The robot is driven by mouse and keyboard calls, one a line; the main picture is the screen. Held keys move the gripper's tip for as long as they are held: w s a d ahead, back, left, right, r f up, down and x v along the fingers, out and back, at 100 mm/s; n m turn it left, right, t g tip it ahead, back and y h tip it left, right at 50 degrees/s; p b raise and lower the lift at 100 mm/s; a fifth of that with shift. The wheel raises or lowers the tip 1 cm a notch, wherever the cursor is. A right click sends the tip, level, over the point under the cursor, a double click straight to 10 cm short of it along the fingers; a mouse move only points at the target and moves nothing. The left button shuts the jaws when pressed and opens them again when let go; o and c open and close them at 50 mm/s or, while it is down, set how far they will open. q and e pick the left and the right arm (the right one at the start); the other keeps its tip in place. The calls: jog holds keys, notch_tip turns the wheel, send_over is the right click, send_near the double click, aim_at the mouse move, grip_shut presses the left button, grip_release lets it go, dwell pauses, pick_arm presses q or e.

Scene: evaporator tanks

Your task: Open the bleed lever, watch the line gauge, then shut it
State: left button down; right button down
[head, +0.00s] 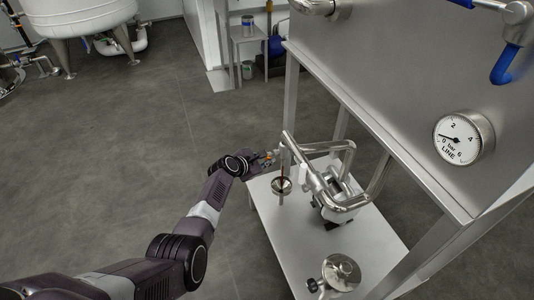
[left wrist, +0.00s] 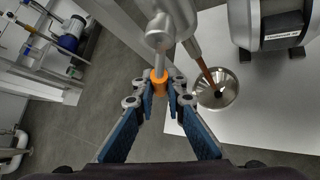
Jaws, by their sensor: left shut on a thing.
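The bleed lever (left wrist: 159,74), with an orange end, sits between the fingertips of my left gripper (left wrist: 160,92) in the left wrist view. The gripper is shut on it. In the head view my left gripper (head: 270,157) is at the pipe end above the low shelf and hides most of the lever. A brown stream (left wrist: 207,72) runs from the spout into a steel funnel (left wrist: 228,94). The line gauge (head: 459,138) is on the steel panel at right; its needle points left, near the 0 end. My right gripper is not in view.
Bent steel pipes (head: 350,203) and a pump stand on the white shelf (head: 279,235) right of the gripper. A blue handle (head: 506,64) hangs at upper right. A frame post (head: 291,95) rises behind the gripper.

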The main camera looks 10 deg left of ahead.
pick_arm(q)
jog(key=shift+s+d+f+n+g+h+p, duration=0.1)
jog(key=shift+s+f+n+g+h+p, duration=0.15)
jog(key=shift+g+p, duration=0.2)
jog(key=shift+s+d+f+n+g+h+p, duration=0.15)
jog(key=shift+s+n+g+p, duration=0.15)
jog(key=shift+p, duration=0.2)
jog(key=shift+s+d+f+n+g+h, duration=0.1)
jog(key=shift+s+d+n+g+h, duration=0.15)
jog(key=shift+g, duration=0.25)
jog(key=shift+s+d+f+n+g+h, duration=0.1)
jog(key=shift+s+n+g, duration=0.15)
jog(key=shift+g, duration=0.2)
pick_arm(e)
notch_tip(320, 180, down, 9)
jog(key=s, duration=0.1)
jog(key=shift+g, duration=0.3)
pick_arm(q)
jog(key=shift+s, duration=0.15)
jog(key=c, duration=2)
grip_release()
jog(key=shift+o, duration=0.2)
jog(key=shift+d+r, duration=0.1)
jog(key=shift+r, duration=0.1)
jog(key=v, duration=1.1)
jog(key=shift+s+a+r, duration=0.15)
jog(key=shift+s+a, duration=0.1)
jog(key=shift+a, duration=0.05)
